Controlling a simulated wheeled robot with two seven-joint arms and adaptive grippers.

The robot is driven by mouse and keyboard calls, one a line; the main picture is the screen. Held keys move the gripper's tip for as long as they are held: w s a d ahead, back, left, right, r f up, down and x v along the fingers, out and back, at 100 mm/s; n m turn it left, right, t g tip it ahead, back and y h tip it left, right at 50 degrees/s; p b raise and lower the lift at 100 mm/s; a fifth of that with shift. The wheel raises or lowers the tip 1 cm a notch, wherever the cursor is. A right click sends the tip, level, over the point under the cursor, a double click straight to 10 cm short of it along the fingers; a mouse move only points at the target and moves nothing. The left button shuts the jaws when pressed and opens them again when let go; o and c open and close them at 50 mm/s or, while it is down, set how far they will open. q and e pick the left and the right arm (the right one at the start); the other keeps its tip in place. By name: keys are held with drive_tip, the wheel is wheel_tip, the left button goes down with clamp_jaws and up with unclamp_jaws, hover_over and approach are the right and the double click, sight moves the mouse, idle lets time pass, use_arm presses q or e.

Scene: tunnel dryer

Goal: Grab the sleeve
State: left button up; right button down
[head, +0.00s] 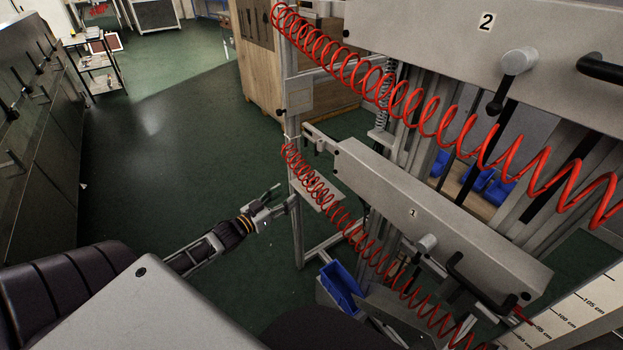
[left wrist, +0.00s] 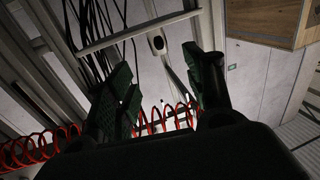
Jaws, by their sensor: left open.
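I cannot make out a sleeve for certain in either view. My left gripper (head: 274,203) is low at the centre of the head view, close to the grey upright post of a machine frame. I cannot tell whether it touches the post. In the left wrist view its two dark fingers with green pads (left wrist: 157,80) stand wide apart, with nothing held between them. A red coiled hose (head: 340,213) hangs just right of the gripper in the head view. Red coils (left wrist: 165,120) also show behind the fingers in the wrist view. My right gripper is not in view.
The machine has grey beams marked 1 (head: 385,195) and 2 (head: 440,30), with a second red coil (head: 400,95) above. A blue bin (head: 340,287) sits low by the frame. A wooden crate (head: 262,75) stands behind. Green floor (head: 160,160) is clear to the left.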

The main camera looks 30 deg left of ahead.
sight(308, 179)
use_arm(q)
drive_tip(key=shift+r, duration=0.25)
drive_tip(key=w, duration=0.2)
drive_tip(key=w+d+b, duration=0.1)
drive_tip(key=w, duration=0.3)
drive_tip(key=shift+w+d, duration=0.25)
drive_tip(key=shift+w, duration=0.15)
drive_tip(key=shift+w+d, duration=0.1)
drive_tip(key=shift+w, duration=0.55)
drive_tip(key=shift+w+b, duration=0.15)
drive_tip(key=shift+b, duration=0.15)
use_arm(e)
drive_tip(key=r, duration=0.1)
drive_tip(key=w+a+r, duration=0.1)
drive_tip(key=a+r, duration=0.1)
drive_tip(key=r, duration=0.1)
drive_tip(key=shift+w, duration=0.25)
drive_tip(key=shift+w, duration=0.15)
